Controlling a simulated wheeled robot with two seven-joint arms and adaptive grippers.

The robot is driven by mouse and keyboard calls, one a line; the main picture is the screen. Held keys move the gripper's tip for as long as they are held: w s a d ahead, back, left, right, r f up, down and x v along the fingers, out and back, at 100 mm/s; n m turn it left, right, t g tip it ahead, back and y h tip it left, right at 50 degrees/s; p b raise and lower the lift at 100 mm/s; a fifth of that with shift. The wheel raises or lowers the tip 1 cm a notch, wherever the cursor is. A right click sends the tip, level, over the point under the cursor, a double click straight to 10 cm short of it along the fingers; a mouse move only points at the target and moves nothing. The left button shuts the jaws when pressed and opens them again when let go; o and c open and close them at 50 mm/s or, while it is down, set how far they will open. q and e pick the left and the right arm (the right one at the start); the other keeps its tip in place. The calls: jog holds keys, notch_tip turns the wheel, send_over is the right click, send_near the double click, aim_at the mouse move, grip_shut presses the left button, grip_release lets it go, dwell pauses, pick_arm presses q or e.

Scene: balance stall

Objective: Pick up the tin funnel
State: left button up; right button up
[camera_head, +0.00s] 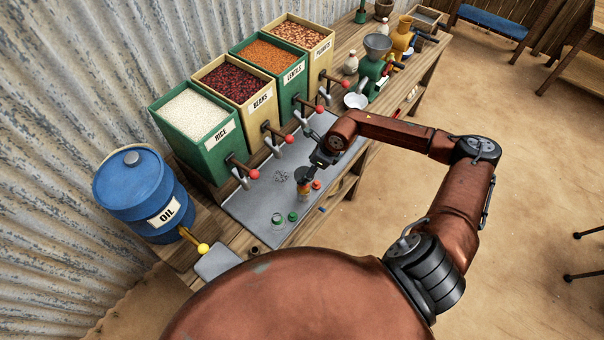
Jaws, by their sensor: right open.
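The tin funnel (302,174) appears as a small, dark grey cone on top of a small jar with orange contents (304,191), on the grey metal tray (250,200). My right gripper (314,166) comes down from the right beside the funnel, its fingers close to the rim. It is open; whether a finger touches the funnel is too small to tell. The gripper hides part of the funnel's right side. My left gripper is not in view.
A jar (277,219), a green lid (293,216) and a red lid (317,185) are near. Dispensers, including the rice bin (205,150), stand behind with protruding taps. A blue oil drum (145,190) is at left. A green grinder (372,65) stands at the far end.

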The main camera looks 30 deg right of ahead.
aim_at(303, 174)
jog(key=p+x, duration=0.1)
jog(key=x, duration=0.2)
jog(key=shift+s+f+p, duration=0.15)
jog(key=shift+f+p, duration=0.05)
jog(key=shift+p, duration=0.2)
jog(key=shift+x, duration=0.95)
jog(key=c, duration=0.7)
jog(key=shift+c, duration=1.3)
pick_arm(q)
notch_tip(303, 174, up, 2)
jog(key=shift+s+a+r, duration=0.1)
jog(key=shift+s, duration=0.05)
pick_arm(e)
jog(key=shift+c, duration=0.7)
